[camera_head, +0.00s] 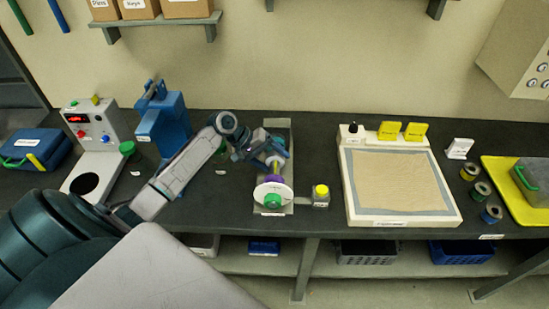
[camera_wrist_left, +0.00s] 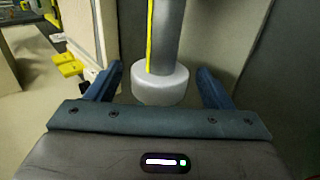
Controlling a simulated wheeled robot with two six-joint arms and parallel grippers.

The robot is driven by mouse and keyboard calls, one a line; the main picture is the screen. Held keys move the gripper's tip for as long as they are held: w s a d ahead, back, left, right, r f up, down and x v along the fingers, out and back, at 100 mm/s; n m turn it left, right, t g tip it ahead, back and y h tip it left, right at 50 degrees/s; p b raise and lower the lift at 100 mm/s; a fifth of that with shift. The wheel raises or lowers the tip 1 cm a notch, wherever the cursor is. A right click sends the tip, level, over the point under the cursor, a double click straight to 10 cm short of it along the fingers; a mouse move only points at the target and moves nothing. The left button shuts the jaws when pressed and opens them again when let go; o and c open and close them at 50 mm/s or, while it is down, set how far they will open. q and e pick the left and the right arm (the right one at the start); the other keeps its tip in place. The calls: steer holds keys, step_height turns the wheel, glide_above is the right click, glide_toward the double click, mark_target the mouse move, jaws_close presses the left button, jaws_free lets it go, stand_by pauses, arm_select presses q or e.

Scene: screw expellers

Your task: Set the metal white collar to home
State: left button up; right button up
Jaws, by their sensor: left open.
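The white metal collar (camera_wrist_left: 160,90) is a short pale cylinder around the lower end of a grey shaft (camera_wrist_left: 172,35) with a yellow stripe, in the left wrist view. My left gripper (camera_wrist_left: 158,80) is open, with one blue finger on each side of the collar and a visible gap on both sides. In the head view my left gripper (camera_head: 268,149) is over the back part of the screw expeller, which has a white disc (camera_head: 267,192) and a green knob (camera_head: 272,201) at its front. The collar is hard to make out there, partly hidden by the gripper.
A small yellow-capped container (camera_head: 320,195) stands just right of the expeller. A blue device (camera_head: 165,122) and a grey panel with a red display (camera_head: 90,130) stand to the left.

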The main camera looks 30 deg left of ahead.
mark_target(272, 150)
arm_select(q)
steer(key=shift+x, duration=0.8)
steer(key=shift+a, duration=0.1)
steer(key=c, duration=1.4)
steer(key=shift+w+a+b, duration=0.3)
steer(key=shift+w+a, duration=0.2)
steer(key=shift+w, duration=0.3)
steer(key=shift+w+a+b, duration=0.3)
steer(key=shift+w+a, duration=0.2)
steer(key=shift+w, duration=0.35)
steer(key=shift+r, duration=0.15)
steer(key=o, duration=1.4)
steer(key=shift+w, duration=0.1)
